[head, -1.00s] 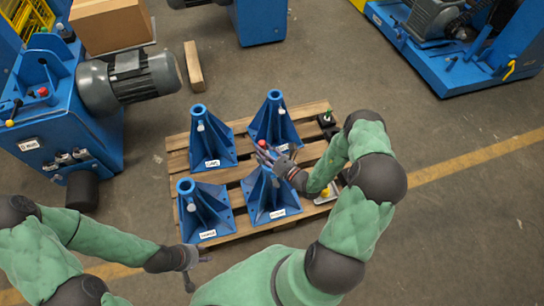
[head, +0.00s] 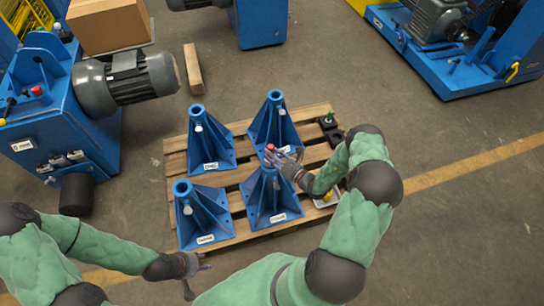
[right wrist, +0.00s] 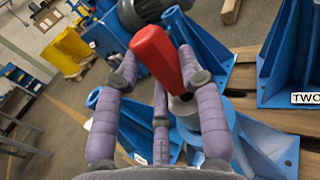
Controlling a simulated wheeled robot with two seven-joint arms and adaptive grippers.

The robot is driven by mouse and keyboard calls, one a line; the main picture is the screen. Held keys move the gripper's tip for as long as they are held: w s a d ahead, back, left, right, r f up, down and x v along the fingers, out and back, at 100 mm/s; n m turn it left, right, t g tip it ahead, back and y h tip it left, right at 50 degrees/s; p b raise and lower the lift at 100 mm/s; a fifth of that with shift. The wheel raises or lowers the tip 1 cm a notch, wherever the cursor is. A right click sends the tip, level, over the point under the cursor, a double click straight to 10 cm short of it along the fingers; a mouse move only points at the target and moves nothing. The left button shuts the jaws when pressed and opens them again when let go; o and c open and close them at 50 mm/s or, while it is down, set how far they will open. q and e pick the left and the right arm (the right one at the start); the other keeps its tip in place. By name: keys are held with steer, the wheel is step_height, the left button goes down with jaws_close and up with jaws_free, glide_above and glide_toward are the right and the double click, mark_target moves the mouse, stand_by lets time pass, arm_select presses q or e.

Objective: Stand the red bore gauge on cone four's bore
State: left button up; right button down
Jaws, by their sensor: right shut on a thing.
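Several blue cone stands are on a wooden pallet (head: 240,190). My right gripper (head: 281,158) is shut on the red bore gauge (head: 270,147) at the top of the front right cone (head: 268,199). In the right wrist view, the red gauge (right wrist: 157,55) is tilted between the purple fingers, with a grey part (right wrist: 184,104) below it. I cannot tell whether the gauge touches the bore, which is hidden by the gripper. The cone labels are too small to read in the head view; a cone at right in the wrist view reads TWO (right wrist: 308,98). My left gripper (head: 197,279) is open and empty before the pallet.
The front left cone (head: 200,213), back left cone (head: 208,140) and back right cone (head: 274,122) stand close around. A green-topped piece (head: 329,118) and a yellow piece (head: 327,195) are on the pallet's right side. A blue machine (head: 50,130) stands at left.

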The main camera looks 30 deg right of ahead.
steer(key=shift+d+r, duration=0.1)
steer(key=shift+r, duration=0.1)
steer(key=shift+f+b, duration=0.4)
steer(key=shift+f, duration=0.25)
steer(key=c, duration=0.8)
jaws_free()
steer(key=shift+o, duration=0.2)
